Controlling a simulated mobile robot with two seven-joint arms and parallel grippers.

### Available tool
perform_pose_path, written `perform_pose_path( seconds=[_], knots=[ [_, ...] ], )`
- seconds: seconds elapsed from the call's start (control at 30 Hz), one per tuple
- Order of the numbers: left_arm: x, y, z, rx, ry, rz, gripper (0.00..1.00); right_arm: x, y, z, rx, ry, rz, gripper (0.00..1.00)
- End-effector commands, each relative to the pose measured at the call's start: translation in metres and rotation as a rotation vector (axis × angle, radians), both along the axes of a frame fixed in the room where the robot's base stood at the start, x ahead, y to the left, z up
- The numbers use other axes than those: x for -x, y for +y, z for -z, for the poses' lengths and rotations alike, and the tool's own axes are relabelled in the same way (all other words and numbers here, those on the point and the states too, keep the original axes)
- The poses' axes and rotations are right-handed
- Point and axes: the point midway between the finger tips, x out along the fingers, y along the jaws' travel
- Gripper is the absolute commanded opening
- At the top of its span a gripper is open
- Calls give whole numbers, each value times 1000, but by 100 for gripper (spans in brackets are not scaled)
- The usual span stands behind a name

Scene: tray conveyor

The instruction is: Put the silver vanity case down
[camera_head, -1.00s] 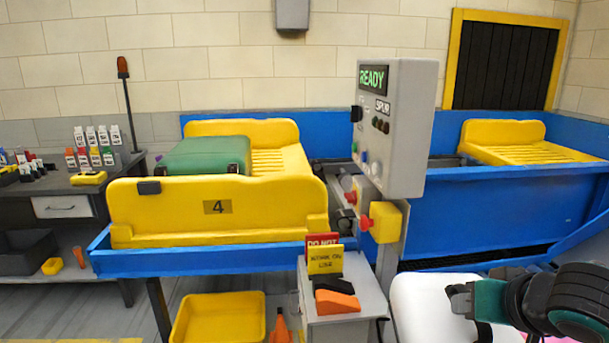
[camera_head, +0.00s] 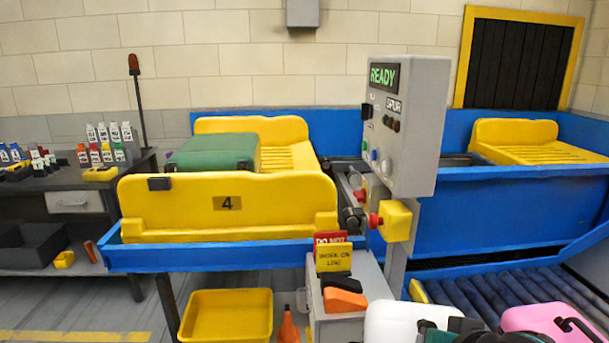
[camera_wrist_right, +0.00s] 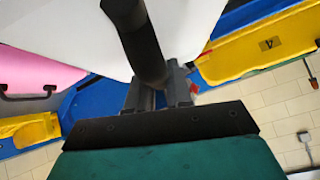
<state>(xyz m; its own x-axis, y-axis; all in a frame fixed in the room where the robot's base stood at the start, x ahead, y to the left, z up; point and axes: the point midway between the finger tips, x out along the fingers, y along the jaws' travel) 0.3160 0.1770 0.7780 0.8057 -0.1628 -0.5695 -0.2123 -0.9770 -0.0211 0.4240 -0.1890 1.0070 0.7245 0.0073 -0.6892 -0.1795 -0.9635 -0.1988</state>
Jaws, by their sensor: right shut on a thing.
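The silver vanity case (camera_head: 392,319) looks pale, almost white, and shows at the bottom edge of the head view, cut off below. In the right wrist view, the pale case (camera_wrist_right: 70,25) fills the top with its black handle (camera_wrist_right: 135,35) running down between the fingers. My right gripper (camera_wrist_right: 158,92) is shut on that handle; it also shows partly at the bottom of the head view (camera_head: 440,328). What lies under the case is hidden. My left gripper is not in view.
A pink case (camera_head: 540,318) is close to the right of the silver case, by a roller conveyor (camera_head: 480,292). A grey control box (camera_head: 415,125) reads READY. A yellow tray marked 4 (camera_head: 280,212) holds a green case (camera_head: 212,150). A yellow bin (camera_head: 228,312) stands below.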

Motion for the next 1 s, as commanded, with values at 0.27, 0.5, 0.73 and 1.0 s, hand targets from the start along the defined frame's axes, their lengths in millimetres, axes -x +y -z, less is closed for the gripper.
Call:
perform_pose_path(
  seconds=[0.27, 0.5, 0.73, 1.0],
  knots=[
    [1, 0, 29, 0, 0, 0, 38, 0, -4, 28, 1, -3, 9, 0],
    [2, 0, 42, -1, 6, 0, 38, 0, -3, 39, -1, -4, 8, 0],
    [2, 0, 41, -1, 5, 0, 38, 0, -4, 38, 2, -4, 7, 0],
    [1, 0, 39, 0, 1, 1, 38, 0, -3, 38, 1, -3, 8, 0]
  ],
)
